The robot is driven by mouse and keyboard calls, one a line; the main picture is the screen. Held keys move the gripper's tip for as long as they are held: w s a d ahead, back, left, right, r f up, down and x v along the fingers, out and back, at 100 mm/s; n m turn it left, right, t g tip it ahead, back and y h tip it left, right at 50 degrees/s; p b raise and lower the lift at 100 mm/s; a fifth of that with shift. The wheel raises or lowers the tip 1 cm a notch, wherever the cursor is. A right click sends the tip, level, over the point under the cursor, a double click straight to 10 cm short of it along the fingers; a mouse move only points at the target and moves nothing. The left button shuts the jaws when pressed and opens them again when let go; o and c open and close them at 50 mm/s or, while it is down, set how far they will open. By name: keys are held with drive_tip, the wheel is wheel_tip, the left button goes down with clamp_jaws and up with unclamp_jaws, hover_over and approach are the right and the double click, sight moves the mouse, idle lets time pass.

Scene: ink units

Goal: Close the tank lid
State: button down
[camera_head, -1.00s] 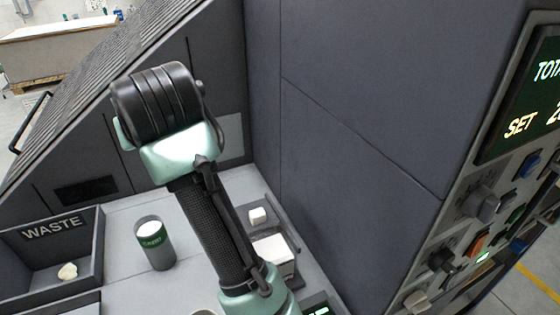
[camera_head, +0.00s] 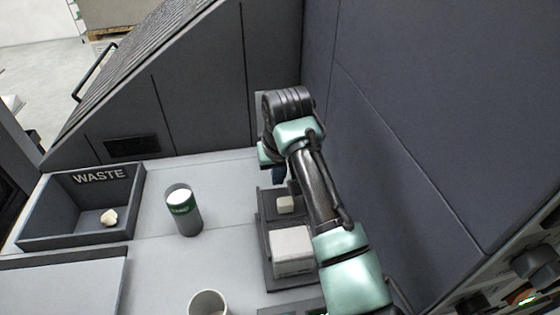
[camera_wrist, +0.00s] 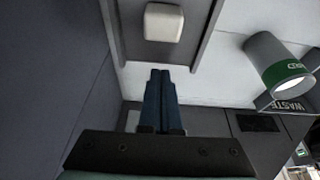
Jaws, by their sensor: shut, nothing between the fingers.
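My gripper (camera_head: 279,175) is at the back of the worktop, partly hidden behind my arm in the head view. Its blue fingers are shut and empty in the wrist view (camera_wrist: 158,102). A dark unit (camera_head: 264,238) stands on the worktop just in front of the gripper. It bears a small white block (camera_head: 285,204) on a dark panel and a larger white block (camera_head: 291,250) nearer the camera. In the wrist view the small white block (camera_wrist: 163,22) lies beyond the fingertips, apart from them. I cannot tell for sure which part is the tank lid.
A green-banded grey canister (camera_head: 184,212) stands left of the unit. A dark WASTE bin (camera_head: 75,240) holds a pale lump (camera_head: 109,217). A pale cup (camera_head: 208,304) stands at the front. A dark wall (camera_head: 420,130) rises close on the right. Worktop around the canister is clear.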

sight(282, 190)
drive_tip(key=shift+s+d+r+p, duration=0.1)
drive_tip(key=shift+s+d+p, duration=0.15)
drive_tip(key=shift+s, duration=0.75)
drive_tip(key=shift+s+d+p, duration=0.15)
drive_tip(key=shift+s+p, duration=0.2)
drive_tip(key=shift+s, duration=0.6)
